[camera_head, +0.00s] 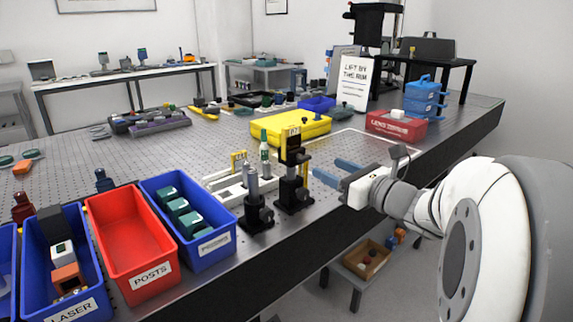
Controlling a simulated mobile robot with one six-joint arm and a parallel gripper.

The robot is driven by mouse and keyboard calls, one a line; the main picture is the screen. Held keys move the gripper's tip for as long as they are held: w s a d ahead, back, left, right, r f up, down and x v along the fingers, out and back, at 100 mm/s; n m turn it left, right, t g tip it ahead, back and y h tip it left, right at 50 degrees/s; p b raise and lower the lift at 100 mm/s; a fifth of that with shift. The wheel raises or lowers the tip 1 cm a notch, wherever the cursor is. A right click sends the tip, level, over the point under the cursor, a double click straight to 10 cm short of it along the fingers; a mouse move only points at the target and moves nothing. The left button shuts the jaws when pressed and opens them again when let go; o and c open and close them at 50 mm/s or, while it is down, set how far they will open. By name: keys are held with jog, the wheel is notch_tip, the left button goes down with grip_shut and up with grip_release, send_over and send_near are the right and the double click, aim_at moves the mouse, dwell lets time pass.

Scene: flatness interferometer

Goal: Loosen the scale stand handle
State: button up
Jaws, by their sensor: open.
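The scale stand (292,185) is a black upright post on a dark base near the table's front edge, with a yellow marked piece at its top. Its handle is too small to tell apart from the dark post. My gripper (318,167) has two blue fingers, spread apart with nothing between them. It is just right of the stand's upper part and points left towards it. I cannot tell whether a finger touches the stand.
A second black post holder (257,212) stands close left of the stand. A white rail piece (228,190) lies behind it. Blue (205,250) and red (150,280) bins line the front left. A yellow case (270,133) sits behind. Perforated table surface (215,142) is clear behind the bins.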

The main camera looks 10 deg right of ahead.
aim_at(307, 158)
jog(key=x, duration=0.6)
jog(key=shift+w+a, duration=0.2)
jog(key=shift+w, duration=0.05)
jog(key=shift+c, duration=0.5)
jog(key=shift+b, duration=0.3)
jog(key=c, duration=0.9)
